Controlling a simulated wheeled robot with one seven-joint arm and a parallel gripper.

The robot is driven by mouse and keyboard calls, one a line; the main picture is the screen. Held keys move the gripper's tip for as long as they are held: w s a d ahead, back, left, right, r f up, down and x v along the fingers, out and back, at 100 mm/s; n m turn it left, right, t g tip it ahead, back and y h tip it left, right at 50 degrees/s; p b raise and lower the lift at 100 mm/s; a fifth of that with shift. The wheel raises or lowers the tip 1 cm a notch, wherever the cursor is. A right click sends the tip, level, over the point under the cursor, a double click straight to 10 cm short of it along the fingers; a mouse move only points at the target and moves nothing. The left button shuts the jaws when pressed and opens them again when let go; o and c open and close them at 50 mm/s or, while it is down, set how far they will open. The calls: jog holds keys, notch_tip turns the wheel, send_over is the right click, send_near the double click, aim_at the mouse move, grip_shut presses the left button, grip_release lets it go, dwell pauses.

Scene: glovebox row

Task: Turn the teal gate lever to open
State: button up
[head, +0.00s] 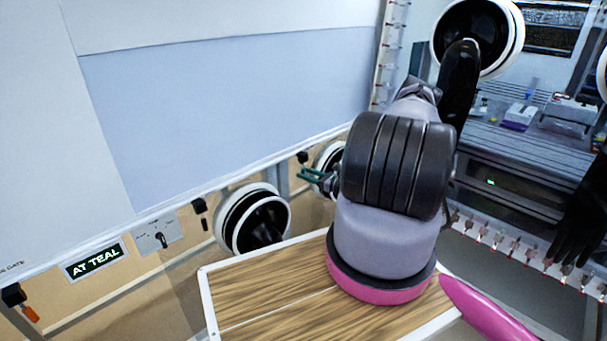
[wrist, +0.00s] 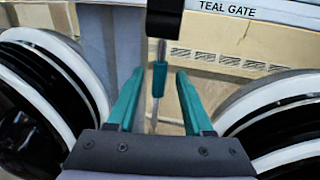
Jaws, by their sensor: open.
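The teal gate lever (wrist: 159,80) hangs from a black pivot block (wrist: 164,20) on a thin metal rod, pointing almost straight down. It has a teal sleeve, and the label TEAL GATE (wrist: 227,9) is to its upper right. My gripper (wrist: 160,74) is open, with its teal fingers on either side of the lever in the wrist view. A gap shows on both sides of the sleeve; I cannot tell how deep it sits between the fingers. In the head view my gripper (head: 311,175) is by the wall below a small black block (head: 302,157), and the lever's handle is not clear there.
Round glove ports flank the lever, left (wrist: 60,75) and right (wrist: 275,110) in the wrist view. A sign reading AT TEAL (head: 95,261), a dial panel (head: 157,239) and an orange-handled lever (head: 30,313) are on the left wall. Black gloves (head: 578,215) hang at right.

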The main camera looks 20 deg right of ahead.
jog(key=shift+x, duration=0.85)
grip_shut()
dwell(0.8)
